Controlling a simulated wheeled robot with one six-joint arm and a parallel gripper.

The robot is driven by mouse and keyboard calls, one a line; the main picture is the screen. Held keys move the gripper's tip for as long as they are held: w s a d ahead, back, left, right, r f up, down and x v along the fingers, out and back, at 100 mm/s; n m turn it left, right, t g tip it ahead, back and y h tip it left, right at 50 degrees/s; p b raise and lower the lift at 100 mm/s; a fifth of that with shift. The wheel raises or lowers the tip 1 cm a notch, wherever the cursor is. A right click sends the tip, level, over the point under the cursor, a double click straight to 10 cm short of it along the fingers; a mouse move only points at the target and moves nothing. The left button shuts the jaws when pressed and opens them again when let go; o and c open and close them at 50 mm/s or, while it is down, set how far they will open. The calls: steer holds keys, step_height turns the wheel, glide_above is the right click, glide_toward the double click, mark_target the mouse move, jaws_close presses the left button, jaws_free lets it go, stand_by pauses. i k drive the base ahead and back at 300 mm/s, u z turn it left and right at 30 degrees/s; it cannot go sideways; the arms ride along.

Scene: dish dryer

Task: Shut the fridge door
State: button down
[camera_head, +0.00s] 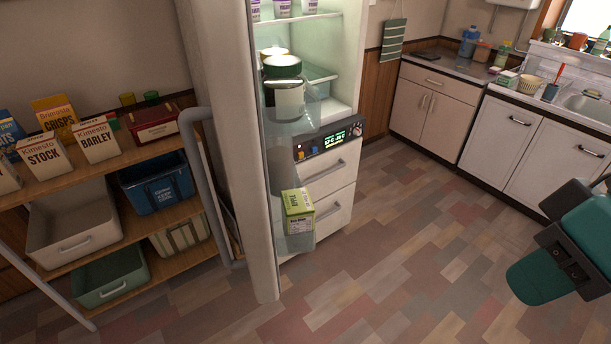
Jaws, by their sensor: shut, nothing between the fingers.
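The fridge (353,62) stands at the centre, with its lit inside showing. Its door (235,150) is open and stands out toward me, seen nearly edge-on. A long grey tubular handle (198,165) runs down the door's left, outer side. The door's inner side faces right and has clear bins (293,138). A green box (298,207) sits in the lower bin. Part of my teal and dark arm shows at the far right, well apart from the door. I cannot see my gripper's fingers.
A wooden shelf unit (150,157) with boxes and bins stands left, close to the door's handle side. Cabinets (430,108) and a sink (590,103) line the back right. The tiled floor (400,260) right of the door is clear.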

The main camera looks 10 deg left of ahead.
mark_target(231, 63)
steer(key=z, duration=1.25)
steer(key=k, duration=1.2)
steer(key=u, duration=2.2)
steer(key=i, duration=0.5)
steer(key=u, duration=0.05)
